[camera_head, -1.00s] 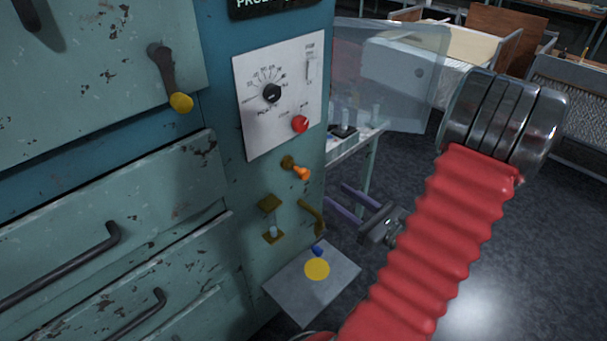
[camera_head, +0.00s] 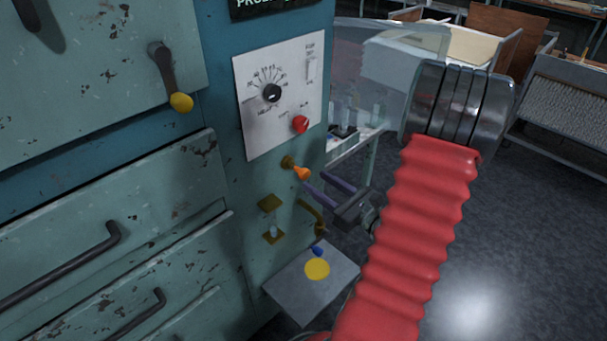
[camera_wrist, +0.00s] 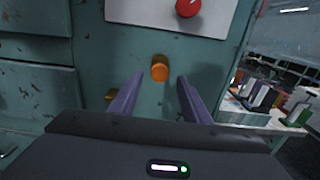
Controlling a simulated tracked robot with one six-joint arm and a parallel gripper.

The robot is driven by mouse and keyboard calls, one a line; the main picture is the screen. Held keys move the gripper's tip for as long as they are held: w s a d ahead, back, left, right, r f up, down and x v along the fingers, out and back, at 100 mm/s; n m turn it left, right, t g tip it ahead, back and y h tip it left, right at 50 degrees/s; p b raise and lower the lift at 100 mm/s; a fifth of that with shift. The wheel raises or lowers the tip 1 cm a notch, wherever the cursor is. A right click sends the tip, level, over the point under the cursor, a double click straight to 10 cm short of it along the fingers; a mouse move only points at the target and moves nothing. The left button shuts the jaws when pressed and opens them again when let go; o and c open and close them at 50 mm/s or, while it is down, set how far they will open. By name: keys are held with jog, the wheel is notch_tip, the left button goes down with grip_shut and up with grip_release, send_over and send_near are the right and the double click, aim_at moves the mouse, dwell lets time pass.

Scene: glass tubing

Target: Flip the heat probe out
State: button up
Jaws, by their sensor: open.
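An orange-tipped lever (camera_head: 302,174) on a brass mount sticks out of the teal cabinet's side panel, below the dial plate. It also shows in the wrist view (camera_wrist: 159,69), centred just beyond my fingers. My gripper (camera_head: 314,182) has two purple fingers, open and empty, just right of the orange tip. In the wrist view my gripper (camera_wrist: 160,80) has one finger on each side of the orange tip's line. I see no contact. A curved brass piece with a blue tip (camera_head: 317,250) sits lower on the panel. I cannot tell which part is the heat probe.
The white dial plate (camera_head: 279,95) has a red knob (camera_head: 300,124) above the lever. A brass bracket pair (camera_head: 272,203) is left of the curved piece. A grey plate with a yellow disc (camera_head: 317,268) lies below. A cluttered bench (camera_wrist: 240,112) stands right.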

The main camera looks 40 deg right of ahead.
aim_at(307, 175)
jog(key=shift+w+a, duration=0.1)
jog(key=shift+w, duration=3.1)
grip_shut()
